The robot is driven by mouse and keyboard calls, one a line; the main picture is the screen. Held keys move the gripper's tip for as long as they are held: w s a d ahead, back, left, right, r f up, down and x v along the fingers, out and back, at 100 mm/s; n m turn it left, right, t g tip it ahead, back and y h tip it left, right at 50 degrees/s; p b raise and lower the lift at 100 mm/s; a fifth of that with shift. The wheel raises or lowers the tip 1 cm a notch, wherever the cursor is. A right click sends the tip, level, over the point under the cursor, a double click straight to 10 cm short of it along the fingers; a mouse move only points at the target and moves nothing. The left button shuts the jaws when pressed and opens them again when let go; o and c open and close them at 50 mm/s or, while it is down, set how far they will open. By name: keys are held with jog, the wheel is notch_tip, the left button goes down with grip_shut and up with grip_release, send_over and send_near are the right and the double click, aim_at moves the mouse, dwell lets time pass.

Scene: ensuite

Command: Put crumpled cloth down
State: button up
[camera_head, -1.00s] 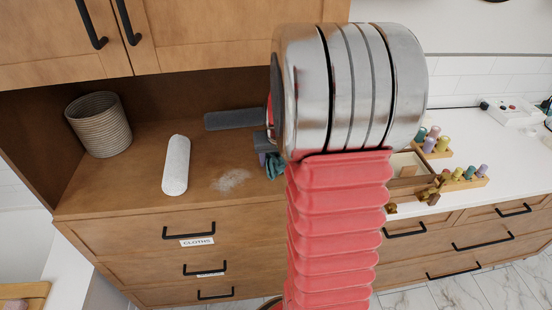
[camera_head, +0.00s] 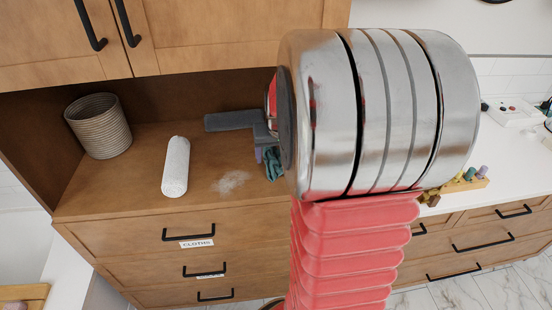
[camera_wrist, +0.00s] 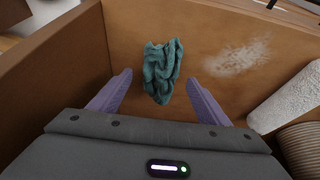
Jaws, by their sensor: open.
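The crumpled cloth (camera_wrist: 160,72) is a dark teal, folded bundle. It lies on the wooden shelf surface (camera_wrist: 205,25) in the wrist view. My gripper (camera_wrist: 159,80) is open, with its purple fingers spread on either side of the cloth and a visible gap to each. In the head view, the cloth (camera_head: 273,164) shows just beside a purple finger (camera_head: 258,154), partly hidden by my arm. I cannot tell the exact height of the fingertips above the surface.
A white powdery patch (camera_head: 231,181) lies left of the cloth. Wall cabinets (camera_head: 215,35) hang above the niche. A white counter with coloured pegs (camera_head: 470,174) is at the right.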

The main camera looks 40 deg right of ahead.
jog(key=shift+v, duration=1.25)
jog(key=shift+a+r, duration=0.1)
jog(key=shift+a, duration=0.1)
jog(key=s+a+r+n+t+y, duration=0.1)
jog(key=s+a+r+n, duration=0.15)
jog(key=a, duration=0.65)
jog(key=s+a+r+n, duration=0.1)
jog(key=a+r, duration=0.3)
jog(key=a, duration=0.5)
jog(key=s+a+r+n+t+y, duration=0.1)
jog(key=s+a+n, duration=0.2)
jog(key=s+a, duration=0.6)
jog(key=shift+s+a, duration=0.4)
jog(key=shift+a, duration=0.65)
jog(key=shift+r, duration=0.15)
jog(key=shift+c, duration=0.2)
